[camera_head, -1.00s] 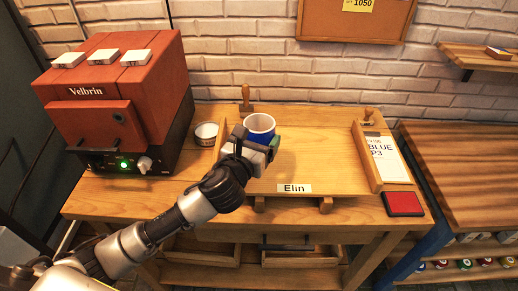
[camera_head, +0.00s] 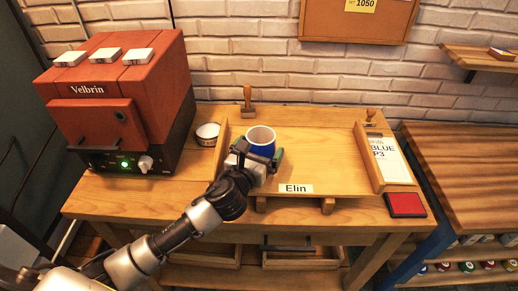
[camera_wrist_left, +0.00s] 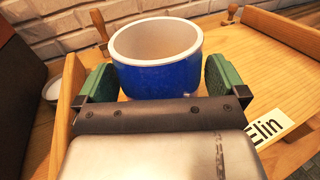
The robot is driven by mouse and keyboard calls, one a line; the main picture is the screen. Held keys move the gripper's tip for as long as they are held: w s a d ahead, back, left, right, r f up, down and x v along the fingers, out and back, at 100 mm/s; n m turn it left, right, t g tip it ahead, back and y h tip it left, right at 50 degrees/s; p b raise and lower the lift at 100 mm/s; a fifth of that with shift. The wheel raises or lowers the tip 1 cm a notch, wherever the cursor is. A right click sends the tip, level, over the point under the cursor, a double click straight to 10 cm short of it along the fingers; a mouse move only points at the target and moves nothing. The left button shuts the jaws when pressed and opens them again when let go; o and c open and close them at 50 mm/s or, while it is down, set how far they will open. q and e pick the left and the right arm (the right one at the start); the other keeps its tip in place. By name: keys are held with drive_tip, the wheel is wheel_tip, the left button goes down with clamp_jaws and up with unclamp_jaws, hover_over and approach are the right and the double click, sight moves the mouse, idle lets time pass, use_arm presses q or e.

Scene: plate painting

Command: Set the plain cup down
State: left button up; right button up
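A cup (camera_head: 261,140), blue outside and white inside, is over the wooden tray (camera_head: 315,165) labelled "Elin". It shows no pattern on the side in view. My left gripper (camera_head: 257,162) has its green fingers on either side of the cup and appears shut on it. In the left wrist view the cup (camera_wrist_left: 158,72) stands upright between the two fingers (camera_wrist_left: 158,85). Its base is hidden behind the gripper, so I cannot tell whether it touches the tray. My right gripper is not in view.
A red "Velbrin" machine (camera_head: 118,95) stands at the left, with a small white container (camera_head: 207,133) beside it. A wooden stamp (camera_head: 247,100) stands behind the tray. A card (camera_head: 390,160) and a red pad (camera_head: 405,205) lie at the right. The tray's right part is clear.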

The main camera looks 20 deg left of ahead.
use_arm(q)
drive_tip(key=shift+r, duration=0.2)
drive_tip(key=shift+s+f, duration=0.15)
drive_tip(key=shift+s, duration=0.2)
drive_tip(key=s+a+b, duration=0.1)
drive_tip(key=s, duration=1)
drive_tip(key=shift+s+a, duration=0.15)
drive_tip(key=shift+a, duration=0.05)
